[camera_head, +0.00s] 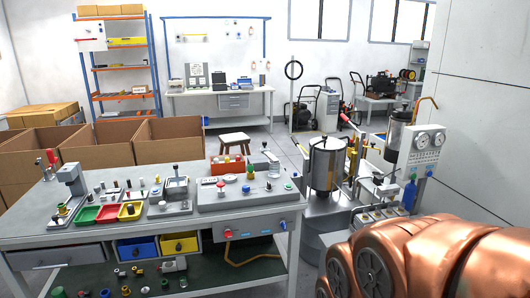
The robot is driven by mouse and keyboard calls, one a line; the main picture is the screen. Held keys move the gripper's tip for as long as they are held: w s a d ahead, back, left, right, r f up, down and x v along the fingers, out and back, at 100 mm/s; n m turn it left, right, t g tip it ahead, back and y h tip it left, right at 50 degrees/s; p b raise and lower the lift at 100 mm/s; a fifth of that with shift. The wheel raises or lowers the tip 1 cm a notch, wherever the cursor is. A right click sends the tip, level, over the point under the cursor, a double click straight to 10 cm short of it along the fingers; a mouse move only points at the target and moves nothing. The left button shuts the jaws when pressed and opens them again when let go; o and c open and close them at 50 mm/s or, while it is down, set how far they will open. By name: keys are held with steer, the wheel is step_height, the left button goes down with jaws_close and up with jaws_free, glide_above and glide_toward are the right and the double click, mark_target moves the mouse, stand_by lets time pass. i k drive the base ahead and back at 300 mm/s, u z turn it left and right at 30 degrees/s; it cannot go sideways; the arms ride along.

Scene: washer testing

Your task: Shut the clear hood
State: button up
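A small clear, see-through piece (271,158) stands at the right end of the grey test panel (210,197) on the workbench; it may be the clear hood, but it is too small to tell its hinge or whether it is raised. A clear cylinder (397,138) with a dark top stands at the right, in front of the wall and beside a panel with two gauges (428,140). My copper-coloured arm fills the lower right corner. My gripper is outside the picture.
The grey workbench (30,232) holds a press (72,190), red, green and yellow trays (108,213) and small parts. A steel tank (326,163) stands right of it, close to my arm. Cardboard boxes (100,155) are behind. Open floor shows around the stool (234,138).

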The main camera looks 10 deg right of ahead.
mark_target(274, 159)
steer(key=k, duration=0.65)
steer(key=z, duration=0.75)
steer(key=i, duration=1.9)
steer(key=u, duration=0.85)
steer(key=i, duration=0.7)
steer(key=u, duration=0.65)
